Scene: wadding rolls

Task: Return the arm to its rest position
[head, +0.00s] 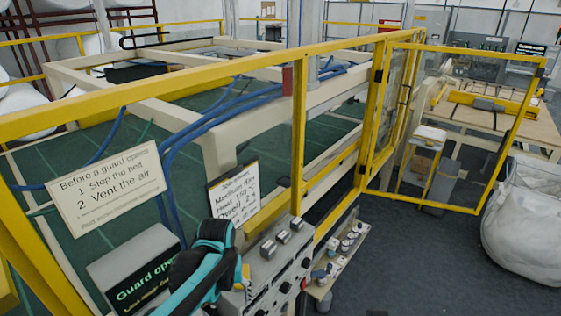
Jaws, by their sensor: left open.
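My left arm, black and teal, comes in at the bottom of the head view. Its left gripper (214,240) is in front of the grey control panel (272,268), close to its left part. The gripper is open, and I see nothing held in it. Whether it touches the panel cannot be told from this angle. The panel has several square buttons on top and dark knobs on its front face. A dark display (148,278) reading "Guard open" stands left of the gripper, partly hidden by my arm. My right gripper is not in view.
A yellow guard frame (300,130) crosses the view, with a guard door (455,130) swung open at right. Signs (122,185) hang on it. A small shelf (335,262) of parts sits beside the panel. A white sack (525,220) stands right. Dark floor between is clear.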

